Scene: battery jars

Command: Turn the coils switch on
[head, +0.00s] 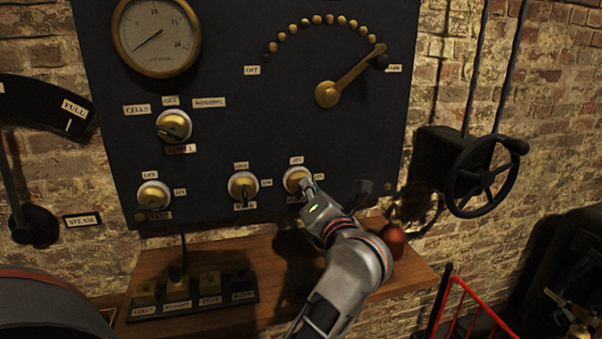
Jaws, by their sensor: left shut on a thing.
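A dark upright panel (215,130) carries three small brass rotary switches along its lower part. The right-hand one (293,178) has ON and OFF style plates, and its lower name plate is mostly hidden behind my gripper, so I cannot read whether it says coils. My left gripper (307,188) is at this switch, its fingers shut on the knob. The knob's exact angle is hidden by the fingers. The middle switch (243,186) and the left switch (154,195) stand free, apart from the gripper. My right gripper is not in view.
Above are a round gauge (157,37), a selector switch (174,125) and a brass lever (350,76) on an arc of studs. A wooden shelf (290,255) with a small reddish jar (392,240) lies below. A handwheel (484,176) stands at right.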

